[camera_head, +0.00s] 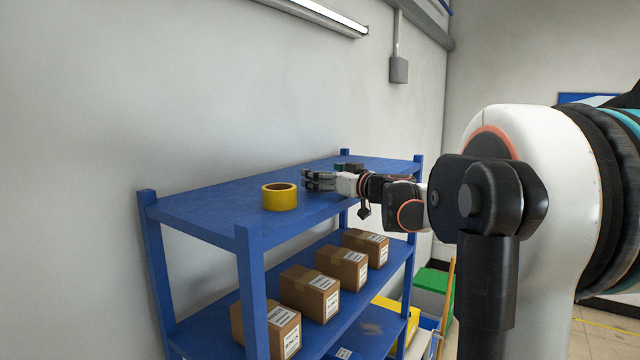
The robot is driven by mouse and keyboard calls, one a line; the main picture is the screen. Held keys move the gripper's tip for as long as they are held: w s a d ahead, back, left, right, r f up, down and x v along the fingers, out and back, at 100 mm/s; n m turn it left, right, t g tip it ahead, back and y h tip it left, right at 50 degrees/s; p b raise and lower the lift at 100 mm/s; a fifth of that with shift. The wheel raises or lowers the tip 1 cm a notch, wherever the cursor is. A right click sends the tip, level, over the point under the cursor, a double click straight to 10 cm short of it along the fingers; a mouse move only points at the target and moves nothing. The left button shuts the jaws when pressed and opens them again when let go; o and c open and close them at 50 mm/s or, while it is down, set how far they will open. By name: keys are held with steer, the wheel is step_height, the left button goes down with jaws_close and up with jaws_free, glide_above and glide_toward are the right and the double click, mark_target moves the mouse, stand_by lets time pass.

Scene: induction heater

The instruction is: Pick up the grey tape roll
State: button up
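My gripper (311,181) is above the blue shelf's top board, with its fingers pointing left. The fingers look spread apart, with nothing visible between them. A dark grey object (349,166) lies on the top board just behind my gripper's wrist. It is partly hidden and small, so I cannot tell for sure whether it is the grey tape roll. A yellow tape roll (279,197) lies flat on the top board, to the left of the fingertips and apart from them.
The blue shelf (205,213) stands along the grey wall, with corner posts rising above its top board. Cardboard boxes (310,290) stand in a row on the shelf below. A green-lidded bin (432,281) is at the lower right. The top board's left part is clear.

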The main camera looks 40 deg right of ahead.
steer(key=shift+w, duration=0.95)
steer(key=shift+s+a, duration=0.1)
steer(key=shift+s, duration=0.05)
steer(key=c, duration=1.2)
steer(key=shift+c, duration=0.2)
steer(key=shift+r, duration=0.2)
